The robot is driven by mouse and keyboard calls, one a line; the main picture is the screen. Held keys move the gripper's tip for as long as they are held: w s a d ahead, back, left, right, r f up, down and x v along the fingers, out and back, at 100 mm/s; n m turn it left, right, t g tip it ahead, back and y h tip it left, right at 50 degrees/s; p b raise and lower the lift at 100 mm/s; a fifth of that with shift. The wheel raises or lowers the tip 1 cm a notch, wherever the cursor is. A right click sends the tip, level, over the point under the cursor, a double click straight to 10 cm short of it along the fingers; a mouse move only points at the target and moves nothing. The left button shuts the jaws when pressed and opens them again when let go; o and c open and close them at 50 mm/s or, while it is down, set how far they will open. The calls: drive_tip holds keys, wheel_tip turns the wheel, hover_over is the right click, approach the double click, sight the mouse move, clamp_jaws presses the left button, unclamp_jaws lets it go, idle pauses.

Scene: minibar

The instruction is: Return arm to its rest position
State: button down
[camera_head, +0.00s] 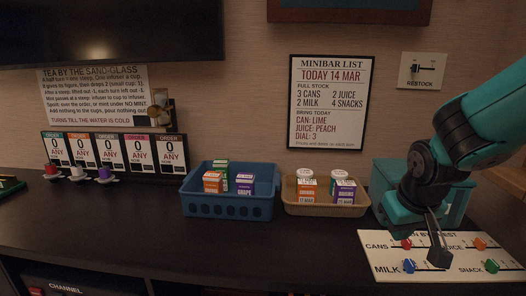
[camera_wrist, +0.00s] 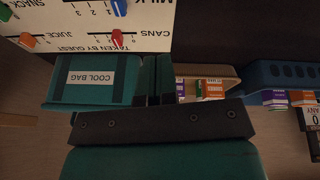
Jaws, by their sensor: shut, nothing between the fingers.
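My gripper (camera_head: 437,256) is shut and empty, pointing down over the white slider board at the right of the counter. In the wrist view its two fingers (camera_wrist: 158,80) lie together. The slider board (camera_head: 385,268) carries a red cans knob (camera_head: 406,244), an orange juice knob (camera_head: 479,244), a blue milk knob (camera_head: 409,265) and a green snack knob (camera_head: 491,266). I cannot tell whether the fingertips touch the board. My arm reaches in from the right edge of the head view.
The teal cool bag (camera_wrist: 75,93) stands behind my gripper. A tan tray (camera_head: 325,210) and a blue basket (camera_head: 228,208) hold several cartons. Order cards (camera_head: 113,152) stand farther left. A wall list (camera_head: 331,103) and restock slider (camera_head: 422,70) hang behind. The front counter is clear.

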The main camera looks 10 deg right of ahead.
drive_tip(key=s+a+r+n+g+y, duration=0.2)
drive_tip(key=s+a+r+n+y, duration=0.15)
drive_tip(key=s+a, duration=0.45)
drive_tip(key=s+a+r+n+g+y, duration=0.2)
drive_tip(key=s+a+n, duration=0.2)
drive_tip(key=s+a, duration=0.45)
wheel_tip(320, 180, up, 15)
drive_tip(key=a+p, duration=0.2)
drive_tip(key=p, duration=1.3)
drive_tip(key=shift+w, duration=0.3)
